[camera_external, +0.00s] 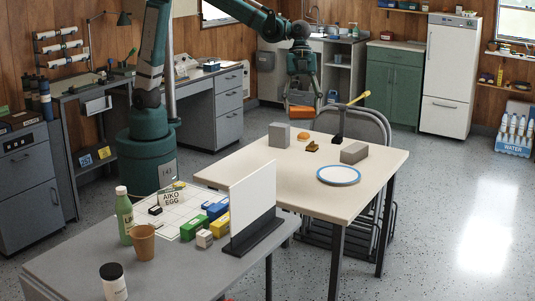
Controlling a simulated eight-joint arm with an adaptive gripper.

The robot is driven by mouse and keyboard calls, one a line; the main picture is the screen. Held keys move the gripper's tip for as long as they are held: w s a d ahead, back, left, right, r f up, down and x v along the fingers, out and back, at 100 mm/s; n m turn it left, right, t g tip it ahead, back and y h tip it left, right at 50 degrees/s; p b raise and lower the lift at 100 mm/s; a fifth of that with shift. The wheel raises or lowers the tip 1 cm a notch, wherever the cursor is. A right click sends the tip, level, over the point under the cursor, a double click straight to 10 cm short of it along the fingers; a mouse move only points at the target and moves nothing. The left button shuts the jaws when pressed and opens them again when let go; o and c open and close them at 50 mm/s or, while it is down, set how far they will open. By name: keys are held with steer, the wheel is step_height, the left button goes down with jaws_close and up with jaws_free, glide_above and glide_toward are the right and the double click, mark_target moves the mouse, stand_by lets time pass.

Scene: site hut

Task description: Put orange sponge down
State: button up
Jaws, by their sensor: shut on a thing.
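My gripper (302,98) is over the far left part of the cream table, well above its top. It is shut on the orange sponge (301,112), which hangs below the fingers, clear of the table. The cream table (290,192) stands in the middle of the room. A smaller orange thing (303,136) lies on the table below the held sponge.
The table's near left part is clear. A white panel (253,205) stands on the nearer grey table.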

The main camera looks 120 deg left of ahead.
steer(key=s+a+n+b, duration=0.1)
steer(key=s+a, duration=0.6)
steer(key=a, duration=0.4)
steer(key=n, duration=0.1)
glide_above(292, 169)
step_height(292, 169, down, 18)
steer(key=f, duration=0.1)
steer(key=shift+s+a+f+t+b, duration=0.4)
steer(key=shift+s+f, duration=0.1)
steer(key=shift+f, duration=0.1)
steer(key=shift+f+b, duration=0.9)
steer(key=shift+f, duration=2.1)
steer(key=shift+f+b, duration=0.55)
steer(key=shift+f, duration=1.35)
steer(key=shift+f, duration=0.15)
